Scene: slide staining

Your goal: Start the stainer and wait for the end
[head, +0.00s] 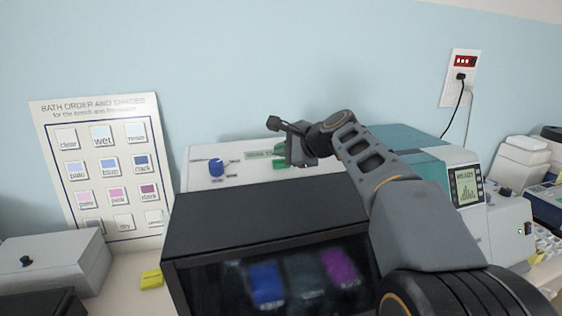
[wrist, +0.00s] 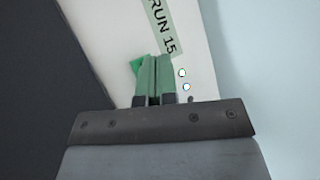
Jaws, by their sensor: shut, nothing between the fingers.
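The stainer is a dark box (head: 265,215) with a white panel (head: 200,172) behind its top. Behind its dark front window, blue, dark and purple shapes (head: 265,283) show. In the wrist view the label (wrist: 161,25) reads "RUN 15" and part of the green control (wrist: 136,66) shows beside my fingertips. My gripper (wrist: 153,62) is shut and empty, its fingertips over the panel at the green control. I cannot tell whether they touch it. Two small round lights (wrist: 184,80) show beside the fingers.
A bath order chart (head: 102,165) leans on the wall at left. A grey box (head: 52,270) and a yellow block (head: 151,278) stand below it. A teal and white device with a screen (head: 466,186) stands at right, below a wall outlet (head: 459,78).

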